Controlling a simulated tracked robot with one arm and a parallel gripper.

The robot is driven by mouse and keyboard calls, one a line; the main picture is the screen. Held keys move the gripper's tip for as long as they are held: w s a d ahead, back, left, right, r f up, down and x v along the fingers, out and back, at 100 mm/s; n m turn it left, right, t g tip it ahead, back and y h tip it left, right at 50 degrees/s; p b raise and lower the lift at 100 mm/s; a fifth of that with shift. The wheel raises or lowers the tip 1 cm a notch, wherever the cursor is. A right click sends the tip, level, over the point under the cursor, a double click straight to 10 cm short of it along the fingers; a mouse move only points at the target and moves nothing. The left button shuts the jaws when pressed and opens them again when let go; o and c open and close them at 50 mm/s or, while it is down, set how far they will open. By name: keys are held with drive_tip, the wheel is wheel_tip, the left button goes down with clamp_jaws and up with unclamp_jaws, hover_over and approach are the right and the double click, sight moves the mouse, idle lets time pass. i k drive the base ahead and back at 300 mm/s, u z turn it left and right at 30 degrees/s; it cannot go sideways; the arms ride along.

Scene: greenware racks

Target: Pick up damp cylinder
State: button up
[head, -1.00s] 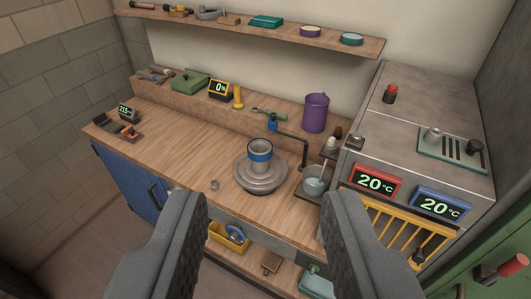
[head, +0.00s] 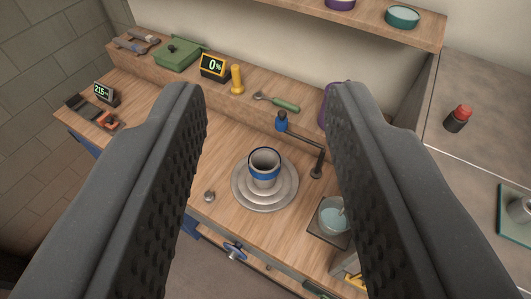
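The cylinder (head: 264,174) is a grey, open-topped vessel with a blue band around it. It stands upright on a round stepped metal wheel (head: 264,201) on the wooden bench. My gripper (head: 264,95) is open and empty. Its two dark, studded fingers are spread wide, and the cylinder shows between them, farther off and untouched. The right finger hides part of a purple jug behind it.
A blue-tipped jointed arm (head: 298,138) reaches over the bench just behind the wheel. A glass of water (head: 333,215) stands to the right. A small metal knob (head: 209,196) lies at left. A yellow bottle (head: 237,80) and a green-handled tool (head: 277,101) are on the back ledge.

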sight(264, 162)
drive_tip(key=z, duration=2)
drive_tip(key=k, duration=1.15)
drive_tip(key=u, duration=1.05)
drive_tip(key=i, duration=1)
